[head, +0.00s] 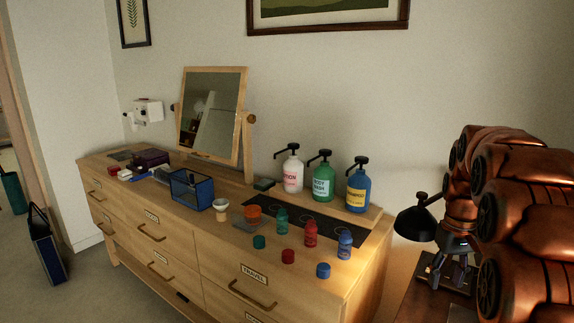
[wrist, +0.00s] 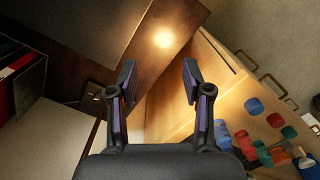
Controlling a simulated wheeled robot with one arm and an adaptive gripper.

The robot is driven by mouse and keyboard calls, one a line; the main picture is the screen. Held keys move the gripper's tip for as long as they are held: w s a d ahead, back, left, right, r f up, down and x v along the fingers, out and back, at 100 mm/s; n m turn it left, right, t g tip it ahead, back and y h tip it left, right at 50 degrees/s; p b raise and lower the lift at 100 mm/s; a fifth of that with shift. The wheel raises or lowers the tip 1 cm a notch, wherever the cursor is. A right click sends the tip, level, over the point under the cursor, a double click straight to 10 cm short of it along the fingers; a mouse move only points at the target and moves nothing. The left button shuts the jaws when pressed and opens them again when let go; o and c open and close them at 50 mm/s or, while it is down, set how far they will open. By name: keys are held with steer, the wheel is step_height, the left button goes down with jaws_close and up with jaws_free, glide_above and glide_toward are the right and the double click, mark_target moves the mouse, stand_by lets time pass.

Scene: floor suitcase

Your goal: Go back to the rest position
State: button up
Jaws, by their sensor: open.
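My gripper (head: 447,278) is at the right of the head view, pointing down over a dark brown surface beside the dresser. My copper-coloured arm is folded above it and fills the right edge. In the wrist view my gripper (wrist: 158,80) has its two dark fingers spread wide apart, with nothing between them. The dresser (head: 225,262) stands to the left of the gripper. No held object shows in either view.
A black lamp (head: 415,222) is close beside my gripper. Pump bottles in white (head: 292,175), green (head: 323,182) and blue (head: 357,193) stand on the dresser. Small bottles, loose caps, a blue mesh basket (head: 191,190) and a mirror (head: 211,117) are there too.

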steer(key=s+a+p, duration=0.2)
steer(key=s+a, duration=0.9)
steer(key=s, duration=0.3)
steer(key=s+a+f+g+p, duration=0.1)
steer(key=s+a+p, duration=0.1)
steer(key=s+a, duration=0.8)
steer(key=s, duration=0.4)
steer(key=shift+a+n+p, duration=0.35)
steer(key=shift+n, duration=0.05)
